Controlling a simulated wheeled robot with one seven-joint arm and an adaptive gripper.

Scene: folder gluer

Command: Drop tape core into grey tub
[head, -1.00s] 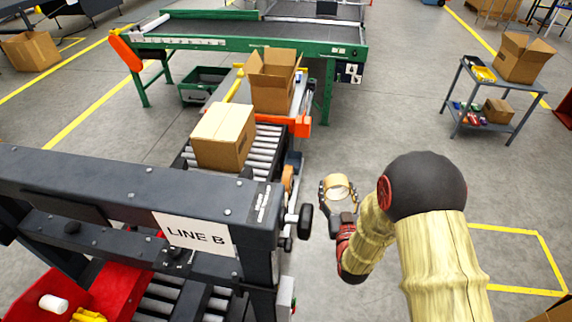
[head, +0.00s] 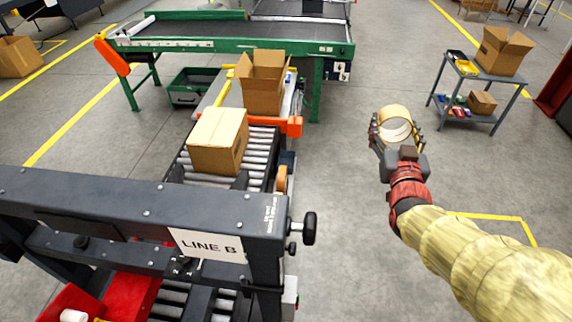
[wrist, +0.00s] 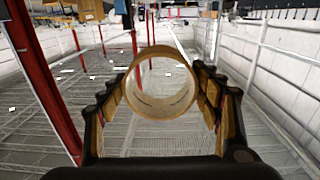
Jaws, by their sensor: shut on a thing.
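The tape core, a tan cardboard ring (head: 394,111), is held in the air right of the conveyor in the head view. My gripper (head: 397,132) is shut on it, with a finger on each side of the ring. In the wrist view the tape core (wrist: 160,108) sits between the fingers with its round opening facing the camera. I cannot make out a grey tub in either view.
The LINE B machine frame (head: 130,210) fills the lower left, with a black knob on its right end. A closed carton (head: 215,140) and an open carton (head: 262,90) stand beyond. A grey cart (head: 478,110) stands at upper right. Floor between is clear.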

